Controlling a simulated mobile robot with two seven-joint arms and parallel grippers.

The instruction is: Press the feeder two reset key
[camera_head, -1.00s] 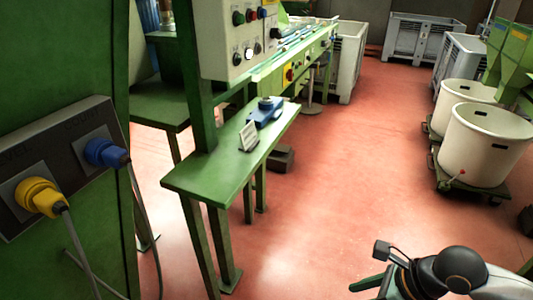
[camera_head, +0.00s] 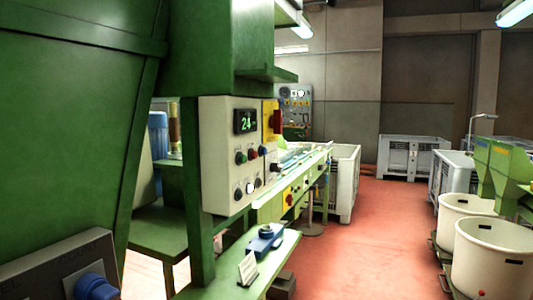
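A pale control panel (camera_head: 221,184) is fixed to the green machine left of centre. It has a lit display (camera_head: 246,121) reading about 24, and rows of small round buttons (camera_head: 241,156) in green, red and blue, with black and white ones below. A yellow plate with a red switch (camera_head: 273,120) sits at its right edge. Which button is the feeder two reset key cannot be read at this distance. Neither of my grippers is in view.
A green shelf (camera_head: 275,262) below the panel holds a blue device (camera_head: 266,240) and a small white card (camera_head: 248,268). A blue plug (camera_head: 95,287) juts out at lower left. White tubs (camera_head: 494,262) stand at right. The red floor (camera_head: 385,235) between is clear.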

